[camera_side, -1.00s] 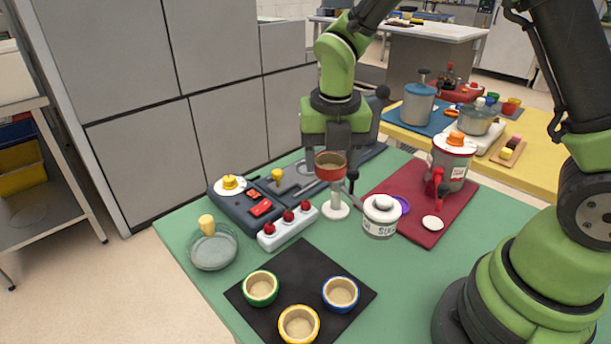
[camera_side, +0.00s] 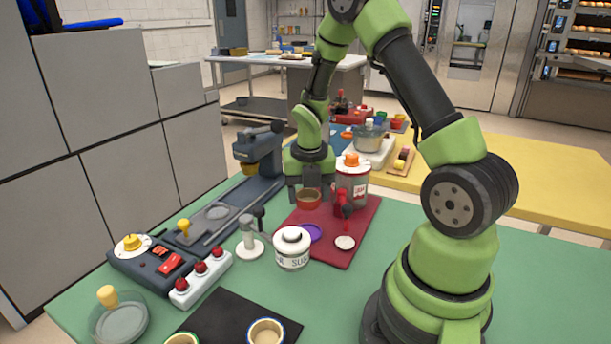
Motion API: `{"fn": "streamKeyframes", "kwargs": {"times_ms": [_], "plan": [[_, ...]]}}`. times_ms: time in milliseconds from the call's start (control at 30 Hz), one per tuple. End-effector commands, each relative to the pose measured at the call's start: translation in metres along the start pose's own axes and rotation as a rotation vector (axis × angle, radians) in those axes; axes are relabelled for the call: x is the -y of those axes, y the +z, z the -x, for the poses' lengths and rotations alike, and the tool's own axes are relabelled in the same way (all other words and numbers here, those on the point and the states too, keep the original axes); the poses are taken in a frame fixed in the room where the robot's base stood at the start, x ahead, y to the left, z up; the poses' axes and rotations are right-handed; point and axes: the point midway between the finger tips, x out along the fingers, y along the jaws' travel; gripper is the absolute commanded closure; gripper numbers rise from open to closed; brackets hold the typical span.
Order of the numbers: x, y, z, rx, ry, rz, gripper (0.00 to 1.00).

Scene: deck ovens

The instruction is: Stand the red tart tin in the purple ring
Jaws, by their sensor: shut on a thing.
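The purple ring (camera_side: 313,235) lies on the mat, lower in the picture than the tin. The white sugar jar hides part of the ring's left side. The tin and ring are apart in the picture. The tin's exact height above the mat is hard to judge.
The sugar jar (camera_side: 292,250) stands close beside the ring. A white disc (camera_side: 345,243) lies to the ring's right. A white stand (camera_side: 250,246) with a dark handle is left. Green table at right is clear.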

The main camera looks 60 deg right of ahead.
Motion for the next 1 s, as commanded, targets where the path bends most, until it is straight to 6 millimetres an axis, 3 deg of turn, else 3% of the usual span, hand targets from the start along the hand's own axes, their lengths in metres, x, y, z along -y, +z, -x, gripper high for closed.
{"fn": "streamKeyframes", "kwargs": {"times_ms": [600,1000], "plan": [[0.0,-0.007,-0.054,0.0,-0.002,0.0,0.66],[-0.001,-0.008,-0.064,-0.001,0.002,-0.001,0.66]]}}
